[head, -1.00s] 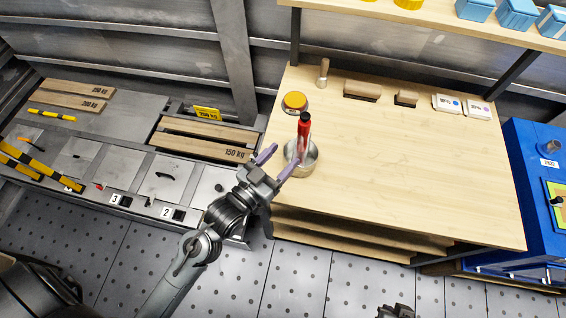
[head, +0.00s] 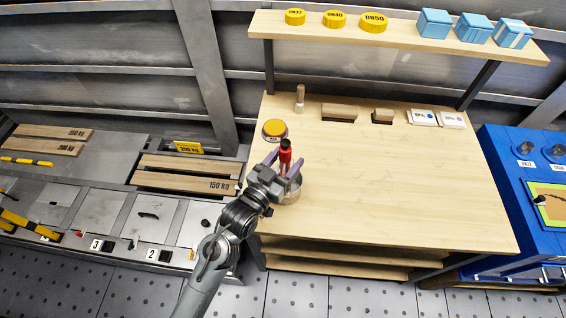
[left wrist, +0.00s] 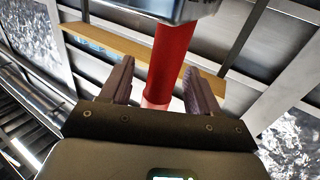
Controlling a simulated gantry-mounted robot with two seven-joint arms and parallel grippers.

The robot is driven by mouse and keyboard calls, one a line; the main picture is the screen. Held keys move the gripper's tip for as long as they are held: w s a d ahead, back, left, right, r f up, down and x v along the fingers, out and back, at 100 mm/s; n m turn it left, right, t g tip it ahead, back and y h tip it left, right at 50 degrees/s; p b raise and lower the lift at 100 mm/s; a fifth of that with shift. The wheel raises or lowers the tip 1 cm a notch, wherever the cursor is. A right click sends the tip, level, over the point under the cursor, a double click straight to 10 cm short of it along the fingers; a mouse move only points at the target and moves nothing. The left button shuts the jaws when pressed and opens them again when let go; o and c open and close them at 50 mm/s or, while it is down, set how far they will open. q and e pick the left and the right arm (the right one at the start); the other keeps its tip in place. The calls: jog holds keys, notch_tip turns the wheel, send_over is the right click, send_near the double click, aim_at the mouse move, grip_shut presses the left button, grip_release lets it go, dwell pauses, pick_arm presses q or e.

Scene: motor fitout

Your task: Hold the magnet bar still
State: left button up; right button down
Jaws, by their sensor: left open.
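The magnet bar (head: 285,157) is a red upright cylinder with a black top. It stands at a round metal housing (head: 290,196) near the left front corner of the wooden bench, and its lower end is hidden by my gripper. My left gripper (head: 285,166) is open, with its two purple-grey fingers on either side of the bar. In the left wrist view the red bar (left wrist: 171,62) rises between the spread fingers, with a visible gap on its right side. A shiny metal part covers its far end there. My right gripper is not in view.
A wooden-handled tool (head: 300,98), brown blocks and small white boxes line the bench's back. Its middle and right are clear. A shelf (head: 400,37) hangs above.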

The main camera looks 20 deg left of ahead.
pick_arm(q)
jog(key=c, duration=1.1)
dwell(2.0)
